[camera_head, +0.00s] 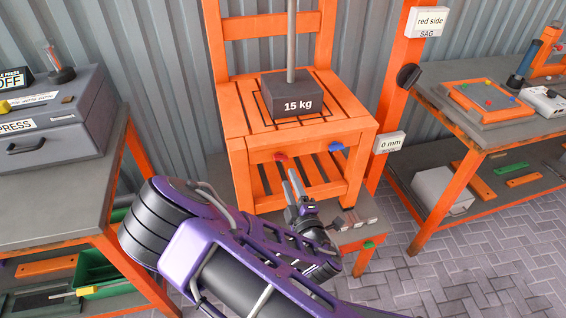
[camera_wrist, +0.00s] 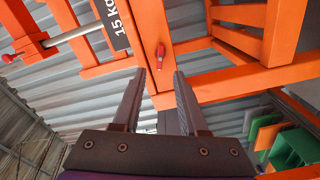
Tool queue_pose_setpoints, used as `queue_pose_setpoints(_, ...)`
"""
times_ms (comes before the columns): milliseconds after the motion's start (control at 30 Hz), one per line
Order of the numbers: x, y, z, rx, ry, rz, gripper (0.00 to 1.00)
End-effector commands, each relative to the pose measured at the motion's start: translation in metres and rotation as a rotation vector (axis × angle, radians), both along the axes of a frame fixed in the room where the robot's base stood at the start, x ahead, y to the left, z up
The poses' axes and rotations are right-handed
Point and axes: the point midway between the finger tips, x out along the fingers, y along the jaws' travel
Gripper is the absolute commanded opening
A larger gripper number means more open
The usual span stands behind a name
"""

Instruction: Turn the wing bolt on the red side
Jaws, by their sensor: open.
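An orange slatted chair (camera_head: 238,122) stands in the middle of the head view. A red wing bolt (camera_head: 281,157) sits on the left of its front rail and a blue wing bolt (camera_head: 335,147) on the right. My gripper (camera_head: 290,177) is just in front of and below the red bolt, with its fingers apart. In the wrist view the red wing bolt (camera_wrist: 160,52) shows just beyond the gap between my open fingertips (camera_wrist: 160,74). No contact with the bolt is visible. The blue bolt is not seen in the wrist view.
A dark 15 kg weight (camera_head: 296,97) rests on the seat under a vertical rod. An orange post right of the chair carries a "red side" sign (camera_head: 429,22) and a "0 mm" sign (camera_head: 389,142). Workbenches stand left (camera_head: 60,187) and right (camera_head: 440,100).

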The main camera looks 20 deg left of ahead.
Motion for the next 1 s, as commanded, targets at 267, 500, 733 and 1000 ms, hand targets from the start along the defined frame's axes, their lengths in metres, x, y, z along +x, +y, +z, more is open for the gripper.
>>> queue_pose_setpoints(267,0.046,0.028,0.0,0.001,-0.001,0.001,0.42)
queue_pose_setpoints(500,0.064,0.039,0.0,0.0,0.001,0.0,0.42)
queue_pose_setpoints(733,0.066,0.04,0.0,0.0,0.001,0.0,0.42)
queue_pose_setpoints(1000,0.065,0.04,0.0,0.0,0.001,0.0,0.07)
